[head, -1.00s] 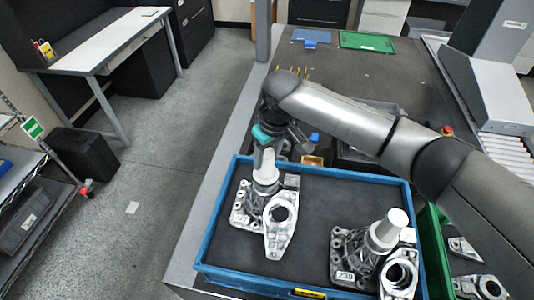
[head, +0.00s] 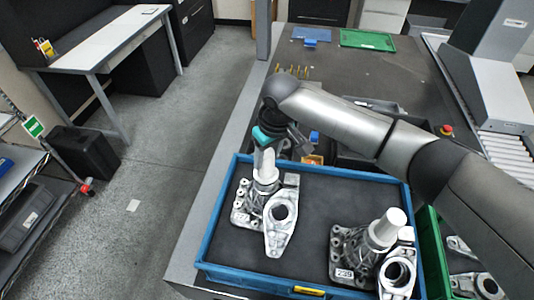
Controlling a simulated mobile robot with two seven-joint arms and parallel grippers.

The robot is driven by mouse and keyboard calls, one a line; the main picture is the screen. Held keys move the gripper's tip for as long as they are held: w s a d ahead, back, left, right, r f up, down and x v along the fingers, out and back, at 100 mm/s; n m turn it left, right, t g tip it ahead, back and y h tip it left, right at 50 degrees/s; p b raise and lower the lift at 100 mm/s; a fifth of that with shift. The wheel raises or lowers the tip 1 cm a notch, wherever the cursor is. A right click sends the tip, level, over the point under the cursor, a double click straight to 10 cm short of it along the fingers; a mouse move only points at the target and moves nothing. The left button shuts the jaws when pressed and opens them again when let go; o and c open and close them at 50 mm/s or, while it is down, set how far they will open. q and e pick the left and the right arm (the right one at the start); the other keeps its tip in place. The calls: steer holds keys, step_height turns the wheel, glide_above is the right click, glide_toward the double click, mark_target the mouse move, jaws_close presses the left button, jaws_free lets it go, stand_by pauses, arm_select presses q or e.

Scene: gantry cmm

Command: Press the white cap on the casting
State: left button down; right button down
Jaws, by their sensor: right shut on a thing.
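A blue-rimmed tray (head: 212,225) holds two grey metal castings. The left casting (head: 246,201) has a white cap (head: 267,166) standing upright at its top. My right gripper (head: 265,150) comes down over this cap from above and is shut on its upper part; the fingertips are partly hidden by the wrist. The right casting (head: 345,247) also carries a white cap (head: 393,220), which stands free. My left gripper is not in view.
A lighter flanged part (head: 280,240) lies beside the left casting, and another (head: 397,275) beside the right one. A green bin (head: 432,255) stands right of the tray. The tray's middle is bare. My right arm crosses above the tray's back edge.

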steer(key=shift+p, duration=0.45)
stand_by(0.6)
jaws_free()
stand_by(0.6)
step_height(320, 180, up, 5)
steer(key=p, duration=0.5)
steer(key=shift+f+p, duration=0.15)
steer(key=shift+p, duration=0.15)
steer(key=shift+r, duration=1.1)
jaws_close()
stand_by(0.3)
